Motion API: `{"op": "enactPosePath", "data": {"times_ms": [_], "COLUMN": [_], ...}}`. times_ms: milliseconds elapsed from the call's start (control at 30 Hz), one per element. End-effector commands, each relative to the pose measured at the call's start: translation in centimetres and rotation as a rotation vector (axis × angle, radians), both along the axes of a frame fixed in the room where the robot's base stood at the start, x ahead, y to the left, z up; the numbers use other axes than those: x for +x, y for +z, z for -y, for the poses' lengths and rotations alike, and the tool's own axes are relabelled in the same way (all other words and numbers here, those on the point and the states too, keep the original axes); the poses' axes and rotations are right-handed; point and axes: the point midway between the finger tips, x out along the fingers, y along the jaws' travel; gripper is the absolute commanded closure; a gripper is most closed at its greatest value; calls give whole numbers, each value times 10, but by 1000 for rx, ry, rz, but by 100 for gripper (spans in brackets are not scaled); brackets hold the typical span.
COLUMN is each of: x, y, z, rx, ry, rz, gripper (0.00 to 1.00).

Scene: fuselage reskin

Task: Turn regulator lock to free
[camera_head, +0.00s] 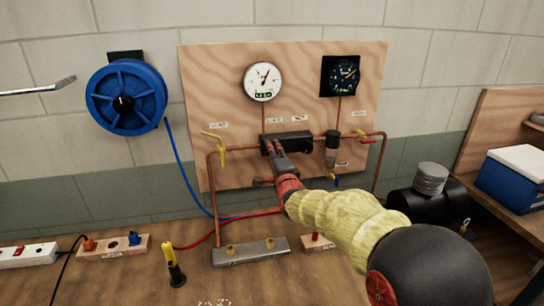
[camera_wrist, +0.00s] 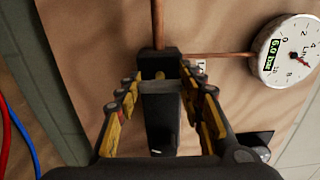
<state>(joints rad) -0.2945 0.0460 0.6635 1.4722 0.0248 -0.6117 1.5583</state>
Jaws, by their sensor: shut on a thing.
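The black regulator block (camera_head: 296,141) is mounted mid-height on the plywood board, in line with the copper pipe. My gripper (camera_head: 277,147) reaches up to its left part, with red-dark fingers at the block. In the wrist view my gripper (camera_wrist: 160,80) has its yellow-padded fingertips on both sides of a dark part with a grey bar (camera_wrist: 160,87) across it, which I take for the regulator lock. The fingers are shut on it. The lock's markings and exact setting cannot be read.
Above are a white gauge (camera_head: 263,81), also in the wrist view (camera_wrist: 289,51), and a dark gauge (camera_head: 341,76). A yellow-handled valve (camera_head: 216,140) is left, a red-handled one (camera_head: 364,137) right. A blue hose reel (camera_head: 126,97) hangs left. A yellow-black tool (camera_head: 172,263) stands on the bench.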

Motion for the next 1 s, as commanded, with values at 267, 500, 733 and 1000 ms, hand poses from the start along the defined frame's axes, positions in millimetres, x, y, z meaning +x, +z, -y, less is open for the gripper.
{"op": "enactPosePath", "data": {"times_ms": [267, 500, 733, 1000], "x": [0, 0, 0, 0], "y": [-2, -2, -1, -1], "z": [1, 1, 0, 0], "rx": [8, 8, 7, 6], "ry": [-1, -1, -1, 0], "rz": [-5, -5, -4, -3], "gripper": [87, 57, 44, 42]}}
